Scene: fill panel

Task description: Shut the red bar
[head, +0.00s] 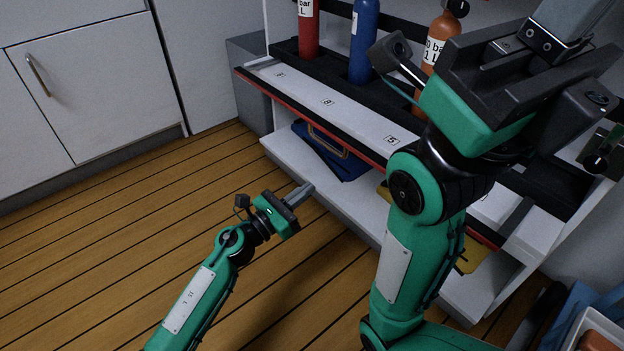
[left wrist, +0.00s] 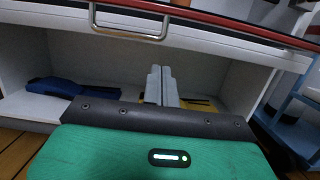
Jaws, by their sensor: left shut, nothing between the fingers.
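The red bar (head: 300,112) is a long thin red edge along the front of the white shelf panel. It runs from upper left to lower right and passes behind my right arm. It also crosses the top of the left wrist view (left wrist: 240,27). A metal handle (left wrist: 128,24) hangs just under it, also visible in the head view (head: 328,141). My left gripper (head: 304,190) is shut and empty, low in front of the lower shelf, below and apart from the bar. My right gripper (head: 572,22) is raised at the upper right, its fingertips cut off by the frame.
Red (head: 308,30), blue (head: 364,45) and orange (head: 441,45) cylinders stand on the panel behind the bar. A blue folded item (head: 318,158) lies on the lower shelf. A white tray (head: 601,327) is at the lower right. Wooden floor at left is clear.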

